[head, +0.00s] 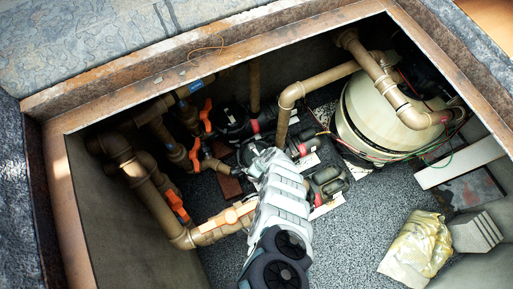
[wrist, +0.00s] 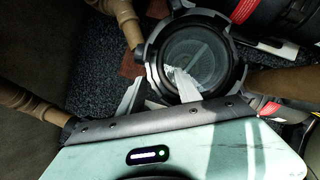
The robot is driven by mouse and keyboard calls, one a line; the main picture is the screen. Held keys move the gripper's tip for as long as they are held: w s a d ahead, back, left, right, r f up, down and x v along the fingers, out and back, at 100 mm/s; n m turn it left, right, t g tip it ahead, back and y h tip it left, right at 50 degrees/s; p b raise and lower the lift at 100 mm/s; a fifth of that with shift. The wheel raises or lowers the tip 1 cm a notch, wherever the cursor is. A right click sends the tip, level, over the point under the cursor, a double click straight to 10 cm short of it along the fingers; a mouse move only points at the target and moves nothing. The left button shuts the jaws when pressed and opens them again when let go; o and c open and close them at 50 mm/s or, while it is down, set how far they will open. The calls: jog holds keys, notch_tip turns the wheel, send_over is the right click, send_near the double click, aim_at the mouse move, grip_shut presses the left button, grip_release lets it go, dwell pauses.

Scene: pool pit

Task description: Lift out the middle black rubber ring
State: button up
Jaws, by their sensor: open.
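In the wrist view a round pump pot with a black rim (wrist: 149,55) lies just past my gripper (wrist: 157,88). Its inside (wrist: 192,62) looks glassy, with a mesh pattern. A separate rubber ring cannot be told from the dark rim. My gripper is open, with two pale fingers apart at the pot's near left edge; one overlaps the pot in the picture. Contact cannot be told. In the head view my pale grey arm reaches down to the middle pump (head: 300,145) and hides much of its pot. The gripper's tips are not clear there.
Brown pipes (head: 150,195) with orange valve handles (head: 177,206) crowd the left. Another black pump (head: 230,120) stands behind, and one (head: 327,184) to the right. A cream tank (head: 380,125) fills the back right. A crumpled yellowish bag (head: 420,245) lies front right. Speckled floor (head: 350,225) is clear between.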

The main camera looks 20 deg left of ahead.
jog(key=shift+b+x, duration=1.45)
jog(key=shift+x, duration=0.75)
jog(key=shift+c, duration=0.2)
grip_shut()
